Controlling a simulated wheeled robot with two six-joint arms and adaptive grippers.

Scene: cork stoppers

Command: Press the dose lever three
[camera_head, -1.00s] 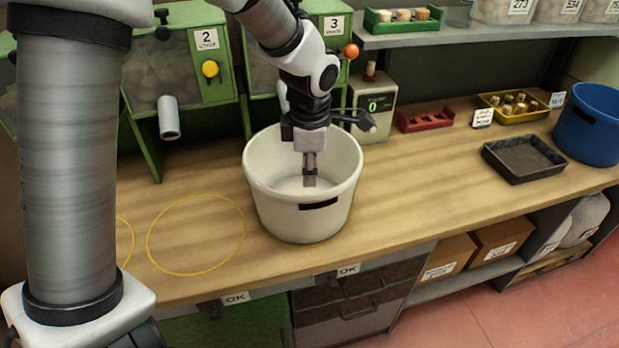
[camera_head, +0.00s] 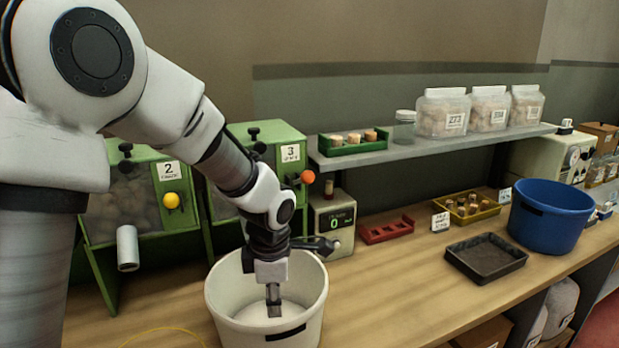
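Dispenser 3 (camera_head: 255,133) is a green hopper with an orange ball knob (camera_head: 307,177) at its right side. Dispenser 2 (camera_head: 140,213) stands left of it, with a yellow ball knob (camera_head: 172,200) and a grey spout (camera_head: 127,248). A white bucket (camera_head: 222,305) stands on the bench before dispenser 3. My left gripper (camera_head: 273,308) points down inside the bucket's mouth, below and left of the orange knob and apart from it. Its fingers look together and hold nothing visible. Dispenser 3's spout is hidden behind my arm. My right gripper is not in view.
A scale (camera_head: 331,222) reading 0 stands behind the bucket. Rightward are a red rack (camera_head: 386,230), a yellow tray (camera_head: 467,218) of corks, a black tray (camera_head: 486,258) and a blue bucket (camera_head: 548,222). A shelf (camera_head: 400,152) holds jars. The bench between the white bucket and black tray is clear.

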